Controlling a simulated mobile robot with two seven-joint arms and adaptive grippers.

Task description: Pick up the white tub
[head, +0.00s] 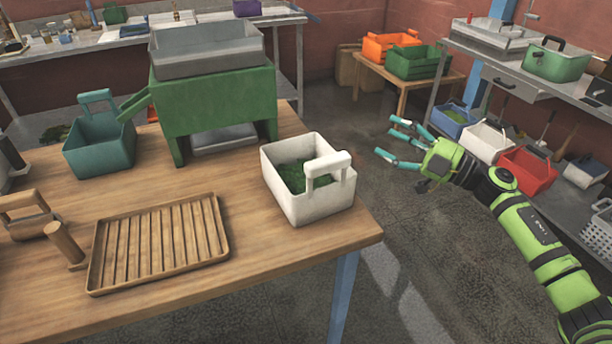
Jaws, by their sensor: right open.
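The white tub (312,200) stands upright on the wooden table near its right corner. It has a raised white handle on its right side and holds some green material. My right gripper (384,137) is open and empty, with teal fingertips. It is to the right of the tub and apart from it, seen over the floor beyond the table's edge. Its fingers point left, toward the tub's side. My left gripper does not show.
On the table (250,262) are a ribbed wooden tray (160,242), a teal tub (98,145) and a green machine with a grey hopper (213,98). A wooden-handled tool (65,244) lies at the left. Shelves (520,55) with coloured tubs stand at the right. Floor lies between.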

